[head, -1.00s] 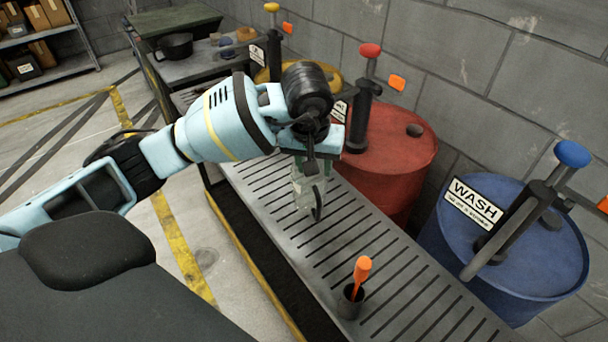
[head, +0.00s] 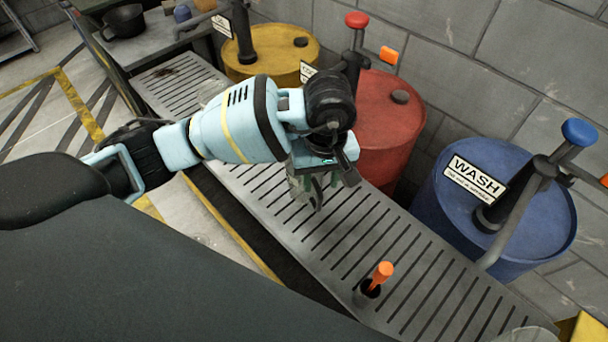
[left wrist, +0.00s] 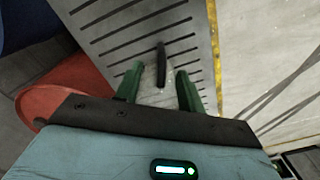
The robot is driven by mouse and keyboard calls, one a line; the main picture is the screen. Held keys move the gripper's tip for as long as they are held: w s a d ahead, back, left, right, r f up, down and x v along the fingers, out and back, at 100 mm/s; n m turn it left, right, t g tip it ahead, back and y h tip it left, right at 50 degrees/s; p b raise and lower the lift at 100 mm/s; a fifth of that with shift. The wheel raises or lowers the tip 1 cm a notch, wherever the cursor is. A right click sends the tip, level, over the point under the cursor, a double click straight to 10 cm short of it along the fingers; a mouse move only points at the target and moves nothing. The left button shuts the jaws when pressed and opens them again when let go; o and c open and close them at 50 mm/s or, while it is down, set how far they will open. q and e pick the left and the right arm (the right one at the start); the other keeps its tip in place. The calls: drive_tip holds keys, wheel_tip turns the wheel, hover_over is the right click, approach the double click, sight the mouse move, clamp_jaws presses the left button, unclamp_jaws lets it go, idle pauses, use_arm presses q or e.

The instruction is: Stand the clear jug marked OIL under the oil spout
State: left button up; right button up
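My left gripper (head: 308,180) is over the slotted metal drip bench, pointing down. Its green fingers show in the left wrist view (left wrist: 158,88), one on each side of a clear jug with a dark handle (left wrist: 161,66). They appear closed on the jug (head: 304,190). Its marking cannot be read. Whether its base touches the bench is unclear. Another clear vessel (head: 212,90) stands farther back, partly hidden by my arm. Drum pumps with spouts line the wall; the signs by the yellow drum (head: 222,25) and red drum (head: 308,72) are too small to read. My right gripper is out of view.
The drip bench (head: 345,235) runs along the yellow drum (head: 285,45), red drum (head: 385,130) and blue WASH drum (head: 520,215). An orange-handled tool (head: 382,272) stands in a small cup near the front. The slats between jug and cup are clear.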

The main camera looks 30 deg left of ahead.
sight(320, 196)
use_arm(q)
drive_tip(key=shift+f, duration=0.1)
drive_tip(key=shift+f, duration=1.2)
drive_tip(key=f, duration=0.2)
drive_tip(key=s+f, duration=0.1)
drive_tip(key=f, duration=0.1)
drive_tip(key=shift+d, duration=0.25)
drive_tip(key=shift+f, duration=0.55)
clamp_jaws()
